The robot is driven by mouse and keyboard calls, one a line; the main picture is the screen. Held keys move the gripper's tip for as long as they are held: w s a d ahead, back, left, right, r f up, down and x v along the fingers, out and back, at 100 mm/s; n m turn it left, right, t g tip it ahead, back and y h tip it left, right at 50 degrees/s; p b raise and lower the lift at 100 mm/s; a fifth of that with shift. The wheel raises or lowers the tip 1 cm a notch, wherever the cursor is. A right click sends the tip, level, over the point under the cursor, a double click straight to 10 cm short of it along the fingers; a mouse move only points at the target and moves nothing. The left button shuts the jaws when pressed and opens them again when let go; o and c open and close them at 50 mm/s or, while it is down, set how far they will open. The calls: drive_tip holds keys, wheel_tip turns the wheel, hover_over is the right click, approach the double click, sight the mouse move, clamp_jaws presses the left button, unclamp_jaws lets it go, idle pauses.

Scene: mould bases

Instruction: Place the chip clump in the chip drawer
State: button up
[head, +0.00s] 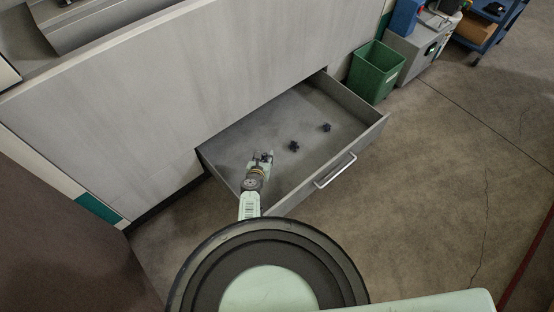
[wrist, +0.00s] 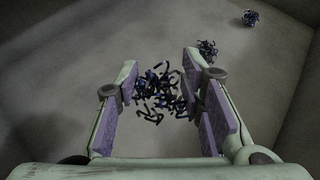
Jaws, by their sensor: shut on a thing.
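The chip drawer (head: 330,160) is pulled open from the grey cabinet. My gripper (head: 262,157) is inside the drawer's outline, toward its left end. In the wrist view, my gripper (wrist: 160,85) has its purple-padded fingers on either side of a chip clump (wrist: 158,94), a tangle of dark, bluish curled shavings, and is shut on it. In the head view this clump is mostly hidden by the fingers. Whether it touches the drawer floor I cannot tell.
Two other dark clumps lie on the drawer floor, a nearer one (head: 294,146) and a farther one (head: 326,127). The drawer's front carries a bar handle (head: 335,170). A green bin (head: 376,72) stands beyond the drawer's far end. Open floor lies right of the drawer.

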drive_tip(key=shift+f+b, duration=3.05)
drive_tip(key=shift+f, duration=0.95)
drive_tip(key=shift+f+b, duration=0.6)
drive_tip(key=shift+f, duration=0.05)
drive_tip(key=o, duration=1.1)
drive_tip(key=shift+r, duration=0.15)
drive_tip(key=shift+r+p, duration=0.25)
drive_tip(key=shift+p, duration=0.1)
drive_tip(key=shift+p+v, duration=4.7)
drive_tip(key=shift+v, duration=1.45)
